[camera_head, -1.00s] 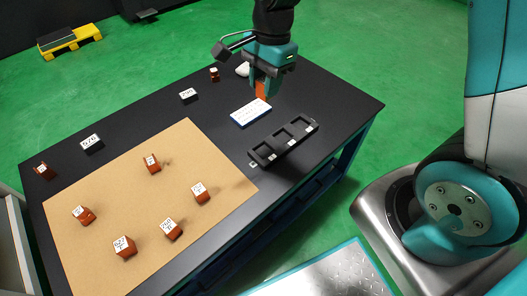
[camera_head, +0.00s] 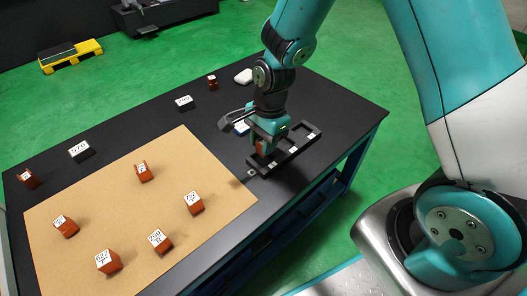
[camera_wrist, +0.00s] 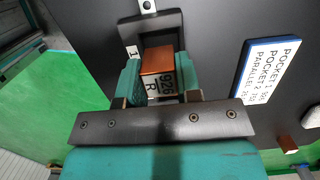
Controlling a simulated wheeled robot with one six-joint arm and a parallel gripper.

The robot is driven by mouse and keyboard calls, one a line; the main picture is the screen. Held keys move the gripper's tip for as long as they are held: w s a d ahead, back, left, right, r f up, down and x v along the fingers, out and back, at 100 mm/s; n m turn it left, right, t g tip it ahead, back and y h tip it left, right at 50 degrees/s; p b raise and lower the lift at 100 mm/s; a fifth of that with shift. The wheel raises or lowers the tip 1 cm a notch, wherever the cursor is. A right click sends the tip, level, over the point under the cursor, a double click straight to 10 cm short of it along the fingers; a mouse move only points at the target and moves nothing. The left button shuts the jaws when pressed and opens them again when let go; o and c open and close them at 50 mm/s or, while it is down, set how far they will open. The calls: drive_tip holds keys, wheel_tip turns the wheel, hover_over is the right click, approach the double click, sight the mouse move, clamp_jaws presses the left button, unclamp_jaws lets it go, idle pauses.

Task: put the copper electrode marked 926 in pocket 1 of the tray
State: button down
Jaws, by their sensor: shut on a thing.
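The copper electrode (camera_wrist: 157,60) shows a white label reading 926 and R in the wrist view. My gripper (camera_wrist: 158,85) is shut on it, with a teal finger on each side. The black tray (camera_head: 307,138) lies near the table's right edge. In the head view my gripper (camera_head: 265,148) is at the tray's near-left end, with the electrode between its fingers (camera_head: 260,147). In the wrist view the electrode is at the pocket marked 1 (camera_wrist: 176,23) and covers part of it. I cannot tell how far down the electrode is.
A white sign with a blue edge (camera_wrist: 266,70) lies beside the tray; my gripper partly covers it in the head view. Several other copper electrodes stand on the tan mat (camera_head: 130,210). Black labelled blocks (camera_head: 184,102) and a white object (camera_head: 243,76) lie farther back.

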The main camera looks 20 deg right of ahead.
wheel_tip(320, 180, down, 3)
drive_tip(key=shift+b, duration=0.3)
drive_tip(key=shift+f, duration=0.3)
